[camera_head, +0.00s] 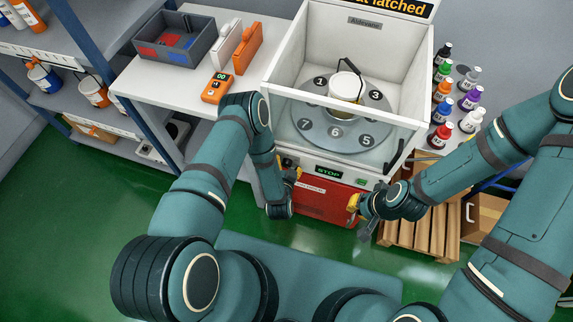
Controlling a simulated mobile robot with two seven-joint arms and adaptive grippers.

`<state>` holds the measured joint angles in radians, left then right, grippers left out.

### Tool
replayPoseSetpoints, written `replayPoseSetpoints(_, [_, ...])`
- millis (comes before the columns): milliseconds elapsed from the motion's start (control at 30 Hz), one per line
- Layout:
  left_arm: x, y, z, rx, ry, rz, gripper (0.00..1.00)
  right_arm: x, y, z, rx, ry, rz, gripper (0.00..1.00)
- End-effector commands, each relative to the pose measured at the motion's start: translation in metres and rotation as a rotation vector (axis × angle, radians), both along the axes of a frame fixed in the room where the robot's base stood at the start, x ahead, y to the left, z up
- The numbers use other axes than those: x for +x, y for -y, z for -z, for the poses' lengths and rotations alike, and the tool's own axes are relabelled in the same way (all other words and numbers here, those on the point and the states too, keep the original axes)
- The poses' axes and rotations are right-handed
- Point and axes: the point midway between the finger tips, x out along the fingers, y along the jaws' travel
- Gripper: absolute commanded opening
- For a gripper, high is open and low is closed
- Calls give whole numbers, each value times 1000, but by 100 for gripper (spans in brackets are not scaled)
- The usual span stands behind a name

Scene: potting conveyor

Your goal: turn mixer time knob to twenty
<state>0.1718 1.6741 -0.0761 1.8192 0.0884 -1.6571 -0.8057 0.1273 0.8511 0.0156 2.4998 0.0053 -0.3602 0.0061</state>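The mixer (285,42) is a white open-topped cabinet with a clear front. Inside it is a grey turntable (312,131) with numbered places and a white pail with a dark handle (346,85). On its front panel are a green-lettered STOP display (328,172) and a small green item (361,182). My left gripper (292,176) is at the left end of this panel, by a dark control (286,161) that may be the time knob; its setting cannot be read. My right gripper (357,207) is in front of the mixer's lower right. Neither gripper's finger opening is clear.
A red panel (322,203) is low on the mixer front. A white table (175,88) at left bears a grey bin (200,48) and an orange device reading 00 (217,88). Several bottles (441,136) and a wooden pallet (420,240) are at right. Green floor is clear at left.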

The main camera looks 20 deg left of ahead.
Motion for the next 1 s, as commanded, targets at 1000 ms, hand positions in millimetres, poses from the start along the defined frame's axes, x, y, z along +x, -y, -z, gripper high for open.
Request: replayPoseSetpoints(1000, [-112,19,-39,0,0,1,69,0,0,0,0,0,0,0])
